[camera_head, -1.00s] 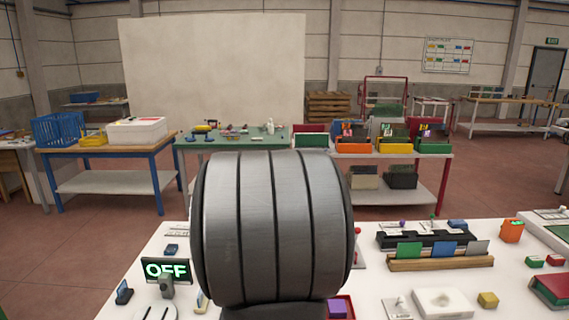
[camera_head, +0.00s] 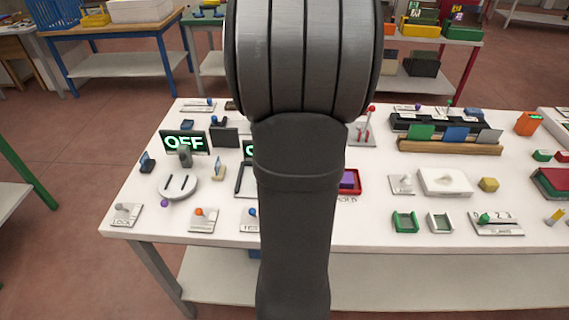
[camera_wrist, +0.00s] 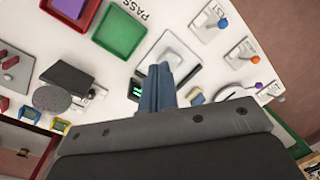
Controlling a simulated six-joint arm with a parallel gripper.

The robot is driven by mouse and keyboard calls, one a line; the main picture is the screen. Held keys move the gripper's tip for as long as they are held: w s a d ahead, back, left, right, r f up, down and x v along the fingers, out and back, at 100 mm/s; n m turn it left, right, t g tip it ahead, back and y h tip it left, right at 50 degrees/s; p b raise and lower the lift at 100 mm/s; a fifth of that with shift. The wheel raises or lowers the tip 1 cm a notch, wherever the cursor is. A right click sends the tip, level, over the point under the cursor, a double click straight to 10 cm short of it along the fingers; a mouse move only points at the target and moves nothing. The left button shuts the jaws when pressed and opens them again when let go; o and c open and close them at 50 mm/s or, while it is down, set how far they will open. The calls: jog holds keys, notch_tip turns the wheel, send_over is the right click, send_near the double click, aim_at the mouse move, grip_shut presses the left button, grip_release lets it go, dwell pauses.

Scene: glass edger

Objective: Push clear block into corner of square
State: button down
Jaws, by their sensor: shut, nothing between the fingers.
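A pale square (camera_wrist: 193,68) with a dark outline lies on the white table in the wrist view, just beyond my fingertips. In the head view only its dark left edge (camera_head: 238,181) shows, as my arm covers the rest. A lighter grey patch inside the outline may be the clear block, but I cannot separate it surely from the square. My gripper (camera_wrist: 163,72) is shut, with nothing seen between its blue-grey fingers. The fingers overlap the square's near side in the wrist view; whether they touch anything is unclear. The head view does not show the fingers.
A beige wedge (camera_head: 218,171) and a round white plate (camera_head: 178,186) stand left of the square. Switch plates with orange (camera_head: 202,220) and blue knobs lie toward the front edge. A red tray (camera_head: 350,182) is to the right.

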jog(key=w+d+f+m+t+y, duration=0.1)
jog(key=d+f+m+y, duration=0.35)
jog(key=m, duration=1.05)
jog(key=w+d+f+m+y, duration=0.1)
jog(key=d+f+m+y, duration=0.4)
jog(key=m, duration=0.9)
jog(key=shift+h, duration=0.45)
jog(key=x, duration=1)
jog(key=shift+w+a, duration=0.1)
jog(key=shift+w, duration=0.15)
jog(key=a, duration=0.2)
jog(key=shift+a+f, duration=0.1)
jog(key=shift+a, duration=1.05)
jog(key=a, duration=0.6)
